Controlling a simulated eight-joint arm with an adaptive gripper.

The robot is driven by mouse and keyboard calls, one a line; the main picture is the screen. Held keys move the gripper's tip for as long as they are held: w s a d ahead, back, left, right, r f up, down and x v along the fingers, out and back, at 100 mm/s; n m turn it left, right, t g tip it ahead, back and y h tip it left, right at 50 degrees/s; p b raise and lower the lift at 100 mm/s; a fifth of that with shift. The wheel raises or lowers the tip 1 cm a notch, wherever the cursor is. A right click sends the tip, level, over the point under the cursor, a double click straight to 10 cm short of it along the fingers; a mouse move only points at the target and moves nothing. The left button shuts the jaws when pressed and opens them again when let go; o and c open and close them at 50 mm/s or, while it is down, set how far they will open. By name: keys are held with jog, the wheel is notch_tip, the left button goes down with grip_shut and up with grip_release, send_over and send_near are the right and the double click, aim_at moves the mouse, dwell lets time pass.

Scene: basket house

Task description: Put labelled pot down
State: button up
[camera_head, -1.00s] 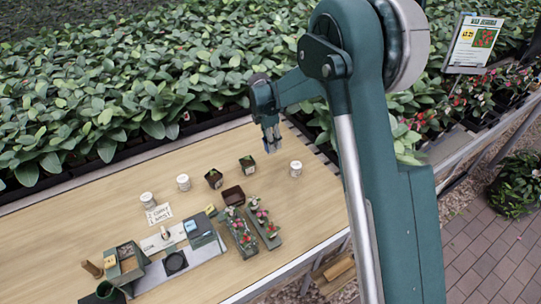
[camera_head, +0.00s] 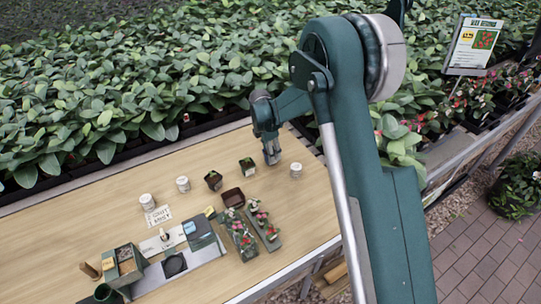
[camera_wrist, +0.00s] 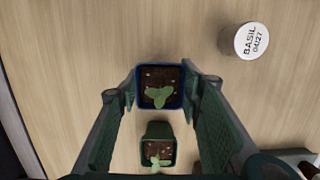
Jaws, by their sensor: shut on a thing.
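A square blue-rimmed pot (camera_wrist: 159,86) with dark soil and a small green seedling sits between the fingers of my gripper (camera_wrist: 159,92). The fingers are shut on its left and right sides. Its outer sides are hidden, so no label shows on it. In the head view my gripper (camera_head: 271,155) points straight down over the back right of the wooden table (camera_head: 75,240). I cannot tell whether the pot touches the wood. A dark green pot (camera_wrist: 158,146) with a seedling stands beside it, apart; it also shows in the head view (camera_head: 247,165).
A white container (camera_wrist: 252,41) marked "BASIL 04/27" stands to the right, also in the head view (camera_head: 296,171). Another dark pot (camera_head: 213,181), a brown tray (camera_head: 232,198) and flower planters (camera_head: 243,238) lie to the left. Bare wood lies around the held pot.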

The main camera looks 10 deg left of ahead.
jog(key=shift+f, duration=0.4)
jog(key=shift+f, duration=0.15)
jog(key=o, duration=1)
notch_tip(320, 180, up, 12)
jog(key=s+a+p, duration=0.1)
jog(key=shift+s+a, duration=0.15)
dwell(0.6)
